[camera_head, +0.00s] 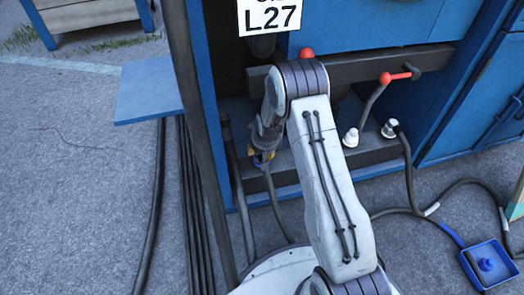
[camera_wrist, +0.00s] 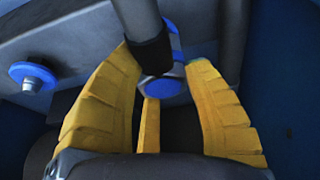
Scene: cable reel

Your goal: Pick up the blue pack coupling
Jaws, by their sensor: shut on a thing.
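My gripper (camera_head: 264,158) is at the front of the blue cabinet, left of my forearm, and points downward. In the wrist view my gripper (camera_wrist: 162,62) has its yellow fingers shut on a blue coupling (camera_wrist: 164,89) with a dark sleeve. A dark hose (camera_wrist: 139,15) runs from this coupling. In the head view the coupling is mostly hidden by the fingers, and a hose (camera_head: 276,208) hangs below them. I cannot tell whether the coupling touches the cabinet.
A blue tray (camera_head: 475,280) holding a small blue part (camera_head: 486,264) lies at lower right. Hoses cross the floor. A blue-faced disc (camera_wrist: 32,76) sits left in the wrist view.

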